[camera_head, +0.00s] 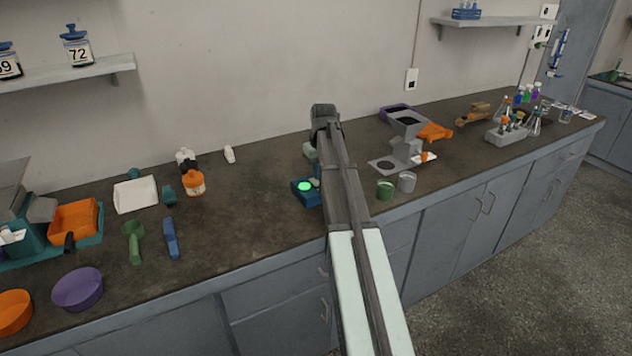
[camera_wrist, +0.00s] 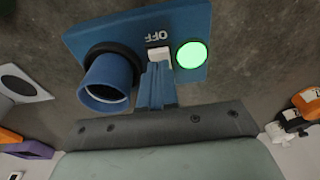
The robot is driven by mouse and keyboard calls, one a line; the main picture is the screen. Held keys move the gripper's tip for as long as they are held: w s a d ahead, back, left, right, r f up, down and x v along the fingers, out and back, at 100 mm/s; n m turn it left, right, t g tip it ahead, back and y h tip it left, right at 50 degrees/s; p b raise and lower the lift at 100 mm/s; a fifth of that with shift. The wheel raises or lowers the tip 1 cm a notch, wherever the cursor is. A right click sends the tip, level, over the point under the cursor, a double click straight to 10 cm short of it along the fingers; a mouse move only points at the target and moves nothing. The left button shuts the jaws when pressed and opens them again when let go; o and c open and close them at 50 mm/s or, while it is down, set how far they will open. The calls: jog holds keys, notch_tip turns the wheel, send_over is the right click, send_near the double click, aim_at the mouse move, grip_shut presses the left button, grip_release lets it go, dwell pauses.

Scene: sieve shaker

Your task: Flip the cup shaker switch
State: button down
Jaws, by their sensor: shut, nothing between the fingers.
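The cup shaker is a blue box (camera_head: 309,199) on the counter, partly hidden by my arm in the head view. In the wrist view its blue face (camera_wrist: 90,40) carries a white switch (camera_wrist: 158,54) beside the label OFF (camera_wrist: 158,37). A green light (camera_wrist: 191,54) glows beside the switch. A blue cup (camera_wrist: 108,92) sits in a dark ring on the other side. My gripper (camera_wrist: 157,68) is shut and empty, with its blue fingertips at the switch's lower edge. Whether they touch it I cannot tell. The fingertips overlap part of the switch.
To the right are a green cup (camera_head: 385,190), a grey cup (camera_head: 407,182) and a grey machine (camera_head: 404,145). Bare counter lies left of the shaker.

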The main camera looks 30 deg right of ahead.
aim_at(318, 183)
jog(key=shift+f, duration=0.85)
dwell(1.1)
jog(key=shift+r, duration=0.1)
notch_tip(318, 183, up, 7)
jog(key=shift+f, duration=0.1)
dwell(0.9)
